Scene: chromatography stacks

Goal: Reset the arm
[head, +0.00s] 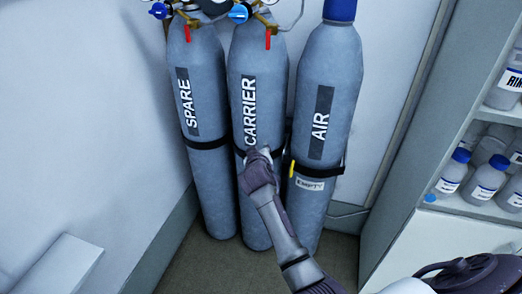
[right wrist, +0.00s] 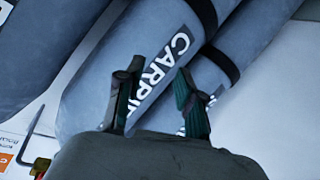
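My right gripper (head: 254,153) is in front of the lower half of the grey CARRIER cylinder (head: 256,85) in the head view, its arm coming up from the bottom. In the right wrist view the two fingers of the right gripper (right wrist: 156,92) stand apart, with nothing held between them. The CARRIER label (right wrist: 165,65) shows behind and between the fingers. Whether the fingers touch the cylinder cannot be told. My left gripper is not in view.
The SPARE cylinder (head: 205,165) stands left and the AIR cylinder (head: 338,70) right, with black straps and an EMPTY tag (head: 310,184). Regulators with red handles top SPARE and CARRIER. A bottle shelf (head: 470,209) is at right. A wall (head: 85,110) closes the left.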

